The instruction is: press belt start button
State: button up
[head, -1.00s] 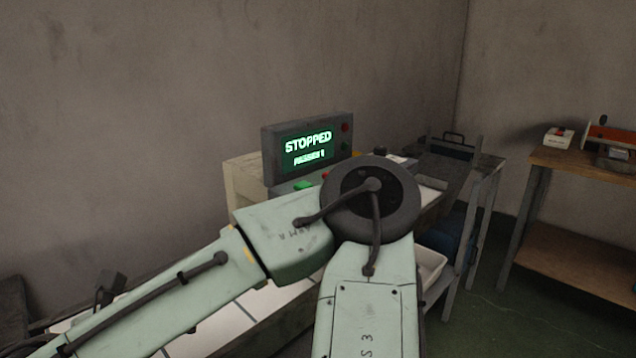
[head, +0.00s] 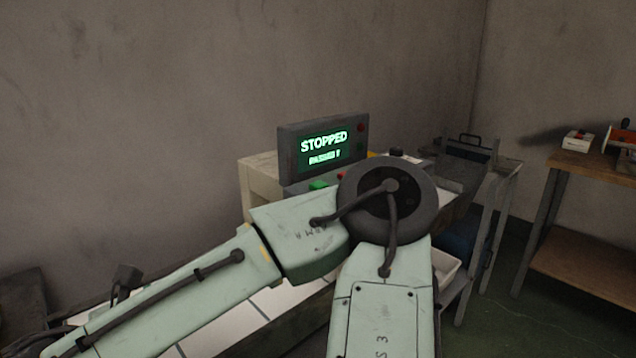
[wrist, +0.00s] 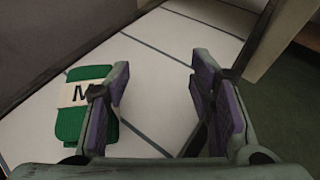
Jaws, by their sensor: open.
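The control box with a lit display (head: 324,143) reading "STOPPED" stands at the far end of the belt, in the middle of the head view. A green button (head: 318,185) shows on the panel below the display, just left of my arm's elbow joint. A small red button (head: 341,176) sits to its right, partly hidden by my arm. My gripper (wrist: 160,100) shows only in the wrist view, open and empty over the white belt (wrist: 165,60). The buttons are not in the wrist view.
A folded green item with a white band marked "M" (wrist: 84,103) lies on the belt beside my left finger. A white bin (head: 446,266) stands right of my arm. A wooden table (head: 590,168) is at the right. Bare floor (head: 530,325) lies between.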

grip_shut()
dwell(0.4)
dwell(1.2)
